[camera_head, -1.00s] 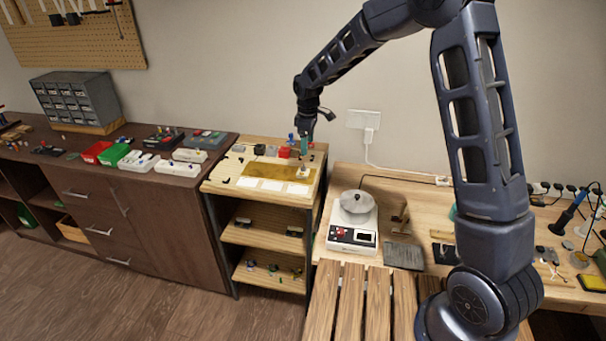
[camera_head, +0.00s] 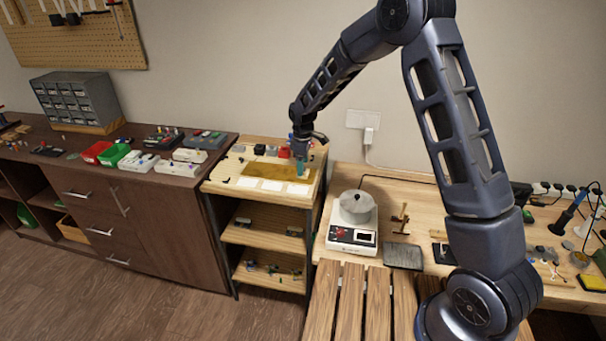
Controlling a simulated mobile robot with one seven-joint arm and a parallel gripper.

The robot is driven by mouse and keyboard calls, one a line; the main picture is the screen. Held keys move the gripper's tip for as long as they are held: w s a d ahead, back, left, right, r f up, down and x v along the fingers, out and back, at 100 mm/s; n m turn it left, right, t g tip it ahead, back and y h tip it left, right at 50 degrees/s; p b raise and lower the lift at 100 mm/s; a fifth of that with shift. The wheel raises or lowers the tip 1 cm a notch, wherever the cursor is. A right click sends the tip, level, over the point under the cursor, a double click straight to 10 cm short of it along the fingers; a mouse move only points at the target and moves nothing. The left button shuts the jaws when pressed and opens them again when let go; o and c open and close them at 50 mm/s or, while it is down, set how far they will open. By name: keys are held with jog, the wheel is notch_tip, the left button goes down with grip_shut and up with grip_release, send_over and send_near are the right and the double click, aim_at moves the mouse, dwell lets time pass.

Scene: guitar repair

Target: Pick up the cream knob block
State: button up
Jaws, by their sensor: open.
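My gripper (camera_head: 299,170) is low over the right part of the light wooden shelf unit's top (camera_head: 234,166), its teal fingers pointing down. It is open. A small cream block with a knob showed at this spot in the earlier view; now my gripper covers it, and I cannot make it out or tell whether the fingers are around it or beside it.
A yellow-brown mat (camera_head: 262,170) and white cards (camera_head: 272,185) lie on the shelf top. A red item (camera_head: 284,153) stands behind the mat. A dark cabinet (camera_head: 160,210) with bins adjoins at left. A scale (camera_head: 352,232) stands at right.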

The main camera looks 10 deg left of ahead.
jog(key=shift+f, duration=1.4)
jog(key=c, duration=1.1)
jog(key=shift+o, duration=0.2)
